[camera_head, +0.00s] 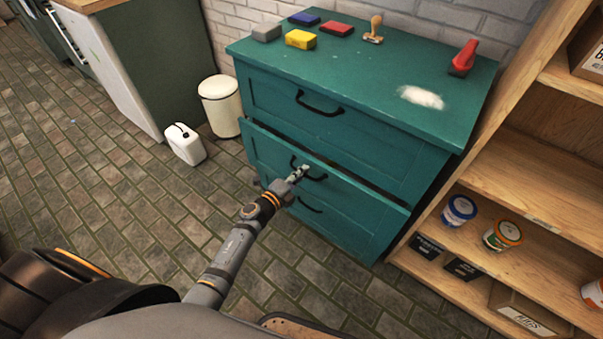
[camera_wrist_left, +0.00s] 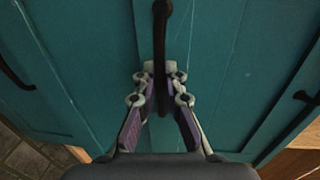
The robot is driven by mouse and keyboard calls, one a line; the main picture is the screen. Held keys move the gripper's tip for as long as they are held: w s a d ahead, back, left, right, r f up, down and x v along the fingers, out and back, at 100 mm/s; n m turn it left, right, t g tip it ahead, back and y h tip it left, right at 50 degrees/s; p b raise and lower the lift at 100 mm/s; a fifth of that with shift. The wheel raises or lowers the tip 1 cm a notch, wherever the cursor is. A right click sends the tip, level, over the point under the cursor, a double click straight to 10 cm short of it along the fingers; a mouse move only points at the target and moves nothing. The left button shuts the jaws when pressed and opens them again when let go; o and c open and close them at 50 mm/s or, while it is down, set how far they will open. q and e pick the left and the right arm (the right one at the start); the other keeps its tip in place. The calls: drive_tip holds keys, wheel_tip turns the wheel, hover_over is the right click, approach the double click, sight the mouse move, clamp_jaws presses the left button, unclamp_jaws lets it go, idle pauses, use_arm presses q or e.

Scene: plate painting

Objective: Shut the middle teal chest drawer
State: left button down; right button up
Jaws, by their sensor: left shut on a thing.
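The teal chest (camera_head: 300,85) stands against the brick wall and has several drawers with dark handles. Its middle drawer (camera_head: 355,195) is partly open, with a dark gap along its top edge. My left gripper (camera_head: 303,170) is at the middle drawer's handle (camera_head: 316,176). In the left wrist view, the left gripper's fingers (camera_wrist_left: 160,78) are closed around the dark handle (camera_wrist_left: 161,35). The top drawer (camera_head: 330,120) looks shut. The lowest drawer is partly hidden behind the middle drawer and my arm. My right gripper is not in view.
On the chest top are coloured blocks (camera_head: 300,39), a wooden stamp (camera_head: 374,30), a red tool (camera_head: 463,58) and white powder (camera_head: 421,97). An open wooden shelf (camera_head: 530,180) stands close on the right. A white canister (camera_head: 185,145) and a bin (camera_head: 220,105) stand left.

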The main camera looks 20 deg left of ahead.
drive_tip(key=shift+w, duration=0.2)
use_arm(q)
drive_tip(key=x, duration=0.4)
drive_tip(key=shift+r, duration=0.25)
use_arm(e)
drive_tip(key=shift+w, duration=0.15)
use_arm(q)
drive_tip(key=c, duration=1.4)
unclamp_jaws()
drive_tip(key=shift+c, duration=0.2)
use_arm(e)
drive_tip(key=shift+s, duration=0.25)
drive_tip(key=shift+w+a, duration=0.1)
use_arm(q)
drive_tip(key=v, duration=1.2)
